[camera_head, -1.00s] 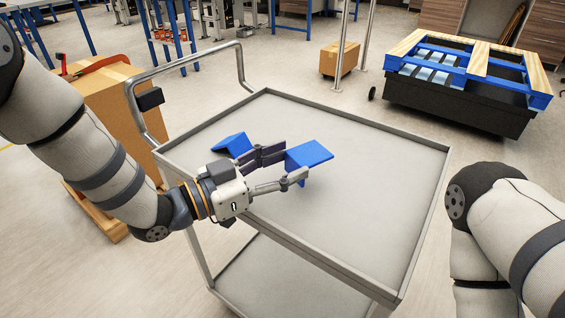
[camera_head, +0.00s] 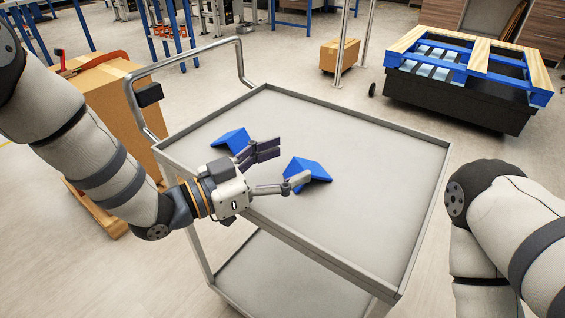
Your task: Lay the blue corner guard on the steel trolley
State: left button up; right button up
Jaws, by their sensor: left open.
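A blue corner guard (camera_head: 308,168) lies on the top shelf of the steel trolley (camera_head: 376,190), like a small tent with its ridge up. My left gripper (camera_head: 285,167) is open just to the left of it. One finger overlaps the guard's near left edge in the picture; I cannot tell whether they touch. A second blue corner guard (camera_head: 230,139) lies on the shelf farther left, partly hidden behind the gripper. My right arm shows at the right edge, but its gripper is out of view.
The trolley's raised rim and tubular handle (camera_head: 186,64) bound the shelf at the left. The shelf's right and far parts are clear. A large cardboard box (camera_head: 113,98) stands left of the trolley. A black bin with a blue-and-wood pallet (camera_head: 455,100) stands at the back right.

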pick_arm(q)
jog(key=v, duration=1.2)
jog(key=s+a+f+n+g+y, duration=0.2)
jog(key=s+f+n+y, duration=0.25)
jog(key=f, duration=0.55)
jog(key=s+a+f+n+g+y, duration=0.1)
jog(key=s+a+f+n+y, duration=0.25)
jog(key=f, duration=0.65)
jog(key=s+a+f+n+g+y, duration=0.1)
jog(key=s+a+f+g+y, duration=0.1)
jog(key=s, duration=0.8)
jog(key=s+a+f+n+g+y, duration=0.1)
jog(key=s+a+f+g+y, duration=0.1)
jog(key=s, duration=0.8)
jog(key=s+a+f+n+g+y, duration=0.2)
jog(key=s+g, duration=0.4)
jog(key=s, duration=0.4)
jog(key=shift+a+f+y, duration=0.6)
jog(key=shift+f, duration=0.05)
jog(key=shift+p, duration=0.3)
